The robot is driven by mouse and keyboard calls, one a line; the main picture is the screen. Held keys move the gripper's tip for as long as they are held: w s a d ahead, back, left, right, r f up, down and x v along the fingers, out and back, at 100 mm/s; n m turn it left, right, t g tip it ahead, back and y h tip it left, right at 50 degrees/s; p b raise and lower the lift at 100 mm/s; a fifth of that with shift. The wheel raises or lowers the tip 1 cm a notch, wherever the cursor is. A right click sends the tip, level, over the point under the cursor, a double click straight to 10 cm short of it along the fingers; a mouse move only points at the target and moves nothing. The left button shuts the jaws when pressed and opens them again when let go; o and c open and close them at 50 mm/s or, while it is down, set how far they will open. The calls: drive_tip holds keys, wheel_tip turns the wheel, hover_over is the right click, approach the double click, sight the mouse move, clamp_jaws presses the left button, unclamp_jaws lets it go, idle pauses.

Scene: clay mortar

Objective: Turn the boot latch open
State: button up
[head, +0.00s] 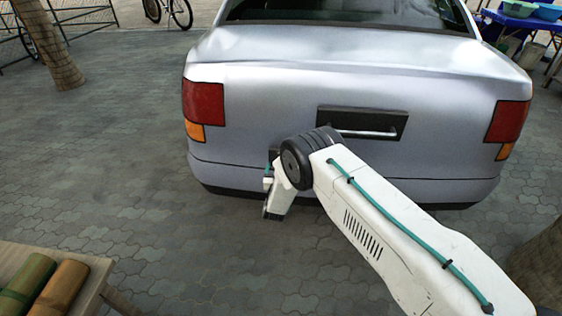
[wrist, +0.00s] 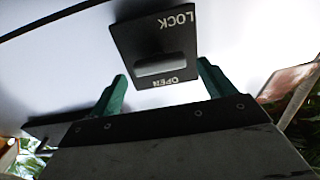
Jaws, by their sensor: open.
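In the wrist view the boot latch is a black plate (wrist: 124,45) marked LOCK near its top right and OPEN near its lower edge, with a grey lever (wrist: 163,64) lying roughly crosswise between the words. My gripper (wrist: 162,78) is open, its two green fingers apart on either side below the plate. The space between them is empty, and I see no contact with the lever. In the head view the silver car's boot (head: 270,105) is ahead. The lettered plate cannot be made out there, and my arm covers part of the car's rear.
A dark panel with a bright bar (head: 368,132) is on the car's rear. A tail light (head: 203,103) is at its left. Paving (head: 110,170) left of the car is clear.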

drive_tip(key=w, duration=0.5)
drive_tip(key=shift+w+d, duration=0.1)
drive_tip(key=shift+w, duration=0.05)
drive_tip(key=c, duration=1)
